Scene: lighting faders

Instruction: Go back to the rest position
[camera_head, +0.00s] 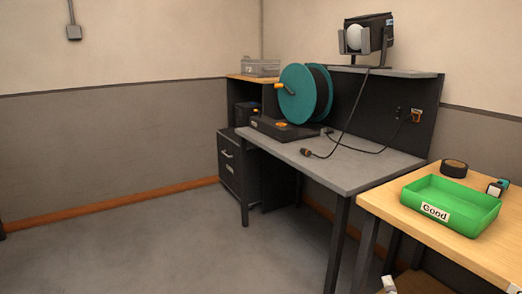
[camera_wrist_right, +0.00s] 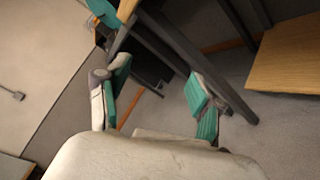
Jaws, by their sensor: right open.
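My right gripper (camera_wrist_right: 159,76) shows in the right wrist view with its two green-padded fingers spread wide apart. Nothing is between the fingers. Behind them are dark table legs and grey floor, apart from the fingers as far as I can tell. In the head view, a small pale piece shows at the bottom edge below the wooden table; I cannot tell whether it is part of my right gripper. My left gripper is in neither view.
A wooden table (camera_head: 377,201) at the right holds a green "Good" tray (camera_head: 487,216) and a black tape roll (camera_head: 453,168). Beside it, a grey desk (camera_head: 370,165) bears a teal cable reel (camera_head: 297,94), a cable and, on its shelf, a lamp (camera_head: 378,36). Floor at left is clear.

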